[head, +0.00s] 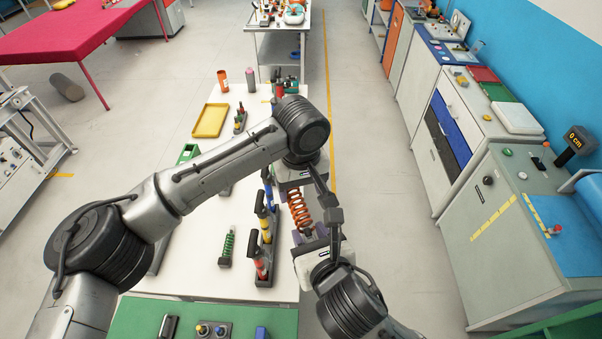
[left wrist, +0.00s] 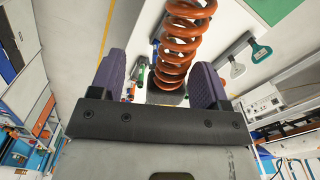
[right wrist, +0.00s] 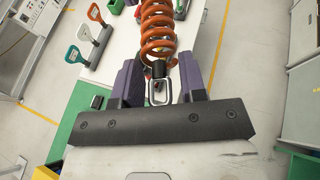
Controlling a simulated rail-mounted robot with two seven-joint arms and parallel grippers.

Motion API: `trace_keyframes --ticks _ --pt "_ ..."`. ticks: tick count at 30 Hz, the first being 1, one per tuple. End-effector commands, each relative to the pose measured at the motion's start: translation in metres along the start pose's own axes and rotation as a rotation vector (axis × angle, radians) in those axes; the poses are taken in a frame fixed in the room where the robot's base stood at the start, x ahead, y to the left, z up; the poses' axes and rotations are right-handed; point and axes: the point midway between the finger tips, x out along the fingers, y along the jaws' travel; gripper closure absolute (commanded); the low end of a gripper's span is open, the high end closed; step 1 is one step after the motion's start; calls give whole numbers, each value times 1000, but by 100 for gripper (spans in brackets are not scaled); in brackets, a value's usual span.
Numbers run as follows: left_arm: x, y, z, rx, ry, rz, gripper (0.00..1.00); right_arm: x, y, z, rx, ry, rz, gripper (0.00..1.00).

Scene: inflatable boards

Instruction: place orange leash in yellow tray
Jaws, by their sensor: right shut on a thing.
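The orange leash (head: 300,210) is a coiled cord with a metal clip, held in the air over the right edge of the white table. My right gripper (head: 318,244) is shut on its clip end; the right wrist view shows the clip (right wrist: 159,90) between the fingers and the orange coil (right wrist: 158,28) beyond. My left gripper (head: 297,180) is at the leash's upper end. In the left wrist view the coil (left wrist: 178,50) lies between its spread fingers, with gaps at the sides. The yellow tray (head: 211,121) lies empty on the table's far left part.
Tools with coloured handles (head: 260,262) stand in holders along the table's right part, close to my grippers. An orange cup (head: 223,80) and a bottle (head: 250,80) stand behind the tray. A green mat (head: 130,318) covers the near end. Free floor lies to the right.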

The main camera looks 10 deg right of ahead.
Motion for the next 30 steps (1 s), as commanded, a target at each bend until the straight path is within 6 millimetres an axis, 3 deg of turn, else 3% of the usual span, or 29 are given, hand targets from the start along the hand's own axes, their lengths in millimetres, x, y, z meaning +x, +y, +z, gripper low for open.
trace_keyframes --ticks 6,17,30 --pt "14 0 1 2 -2 0 32 -1 1 2 1 -8 3 88" --pt "17 1 1 2 -1 1 32 -1 1 2 1 -8 4 88" --pt "16 2 2 5 -2 4 72 -1 2 2 0 -7 8 87"
